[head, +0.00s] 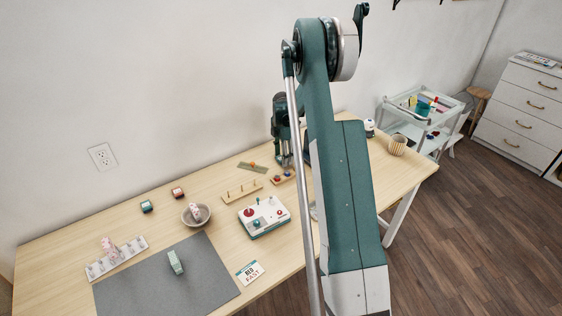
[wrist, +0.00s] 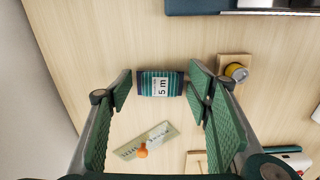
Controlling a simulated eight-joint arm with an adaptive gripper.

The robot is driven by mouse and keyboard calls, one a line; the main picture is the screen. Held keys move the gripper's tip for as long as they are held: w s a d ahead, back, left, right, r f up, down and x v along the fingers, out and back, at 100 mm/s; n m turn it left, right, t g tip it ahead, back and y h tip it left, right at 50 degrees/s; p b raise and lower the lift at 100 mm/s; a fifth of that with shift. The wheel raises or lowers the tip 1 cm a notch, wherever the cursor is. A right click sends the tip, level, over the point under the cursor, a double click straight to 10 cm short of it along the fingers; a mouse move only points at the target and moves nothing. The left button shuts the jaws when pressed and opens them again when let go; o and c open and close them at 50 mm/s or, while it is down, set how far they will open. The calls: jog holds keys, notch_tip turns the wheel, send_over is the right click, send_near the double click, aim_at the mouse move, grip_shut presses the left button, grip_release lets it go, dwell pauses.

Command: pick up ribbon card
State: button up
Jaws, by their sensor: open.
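The ribbon card (wrist: 160,84) is a small dark teal striped piece marked "5 m" in the wrist view. It lies on the pale wood tabletop, between and just beyond my fingertips. My gripper (wrist: 161,92) is open, with one finger to the card's left and one to its right. Gaps show on both sides and nothing is held. In the head view my gripper (head: 285,160) points down over the back of the table, partly behind my arm. I cannot make out the card in that view.
An olive ruler-like plate (wrist: 130,152) with an orange knob lies near the card. A wooden block (wrist: 234,61) with a yellow-topped round piece is to the right. A dark teal object (wrist: 200,6) is at the top. A peg board (head: 242,191) and a control box (head: 264,215) stand nearby.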

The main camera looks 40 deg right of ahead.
jog(key=shift+c, duration=0.2)
jog(key=c, duration=0.5)
jog(key=shift+r+p, duration=0.75)
jog(key=shift+r, duration=4.3)
